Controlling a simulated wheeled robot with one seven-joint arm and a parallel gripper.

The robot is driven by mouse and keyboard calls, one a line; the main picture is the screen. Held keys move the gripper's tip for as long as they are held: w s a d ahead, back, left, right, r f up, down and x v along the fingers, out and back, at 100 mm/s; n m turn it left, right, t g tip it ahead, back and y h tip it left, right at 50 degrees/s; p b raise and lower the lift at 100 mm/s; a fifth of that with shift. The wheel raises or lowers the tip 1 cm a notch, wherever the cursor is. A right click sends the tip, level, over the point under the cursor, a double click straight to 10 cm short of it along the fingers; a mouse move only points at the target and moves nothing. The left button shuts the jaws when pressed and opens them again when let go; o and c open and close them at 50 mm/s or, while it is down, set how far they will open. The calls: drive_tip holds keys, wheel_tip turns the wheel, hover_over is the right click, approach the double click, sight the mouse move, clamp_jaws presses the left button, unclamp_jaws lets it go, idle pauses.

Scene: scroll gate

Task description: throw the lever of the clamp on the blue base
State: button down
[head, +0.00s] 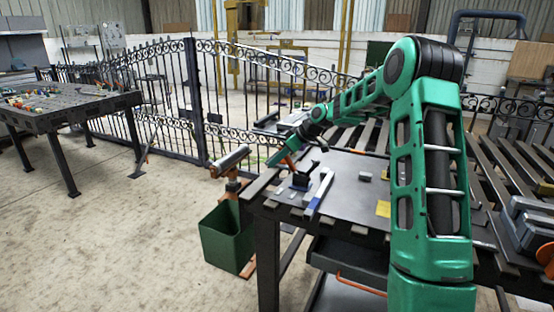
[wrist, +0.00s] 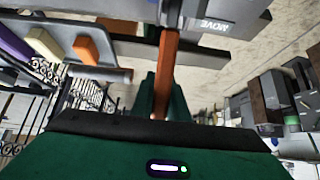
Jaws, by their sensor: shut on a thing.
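My gripper (head: 280,157) is at the lever's upper part. In the wrist view the orange-red lever (wrist: 165,68) runs down between my green fingers (wrist: 160,98), which are shut on it. Grey clamp parts (wrist: 205,14) marked MOVE show at the top. The fingertips are partly hidden.
A long bar with a blue side (head: 318,192) lies just right of the clamp. A roller stand (head: 232,160) and green bin (head: 226,236) stand left of the table.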

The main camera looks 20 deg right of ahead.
drive_tip(key=shift+w+a+f+g+h, duration=0.2)
drive_tip(key=shift+w+f+g+h, duration=0.35)
drive_tip(key=shift+f+g+h, duration=0.2)
drive_tip(key=c, duration=1.7)
unclamp_jaws()
drive_tip(key=shift+a+f, duration=0.1)
drive_tip(key=v, duration=1)
drive_tip(key=shift+d+r, duration=0.2)
drive_tip(key=shift+r, duration=0.1)
drive_tip(key=s+f+m+g+h, duration=0.1)
drive_tip(key=s+m, duration=0.3)
drive_tip(key=s, duration=1.3)
drive_tip(key=s+f+m+g+h, duration=0.1)
drive_tip(key=s+m, duration=0.4)
drive_tip(key=s, duration=1.2)
drive_tip(key=s+a+f+m+g+h, duration=0.1)
drive_tip(key=s+f+m, duration=0.3)
drive_tip(key=s, duration=1.4)
drive_tip(key=shift+m+g+h, duration=0.25)
drive_tip(key=shift+m+g, duration=0.45)
drive_tip(key=shift+g, duration=0.15)
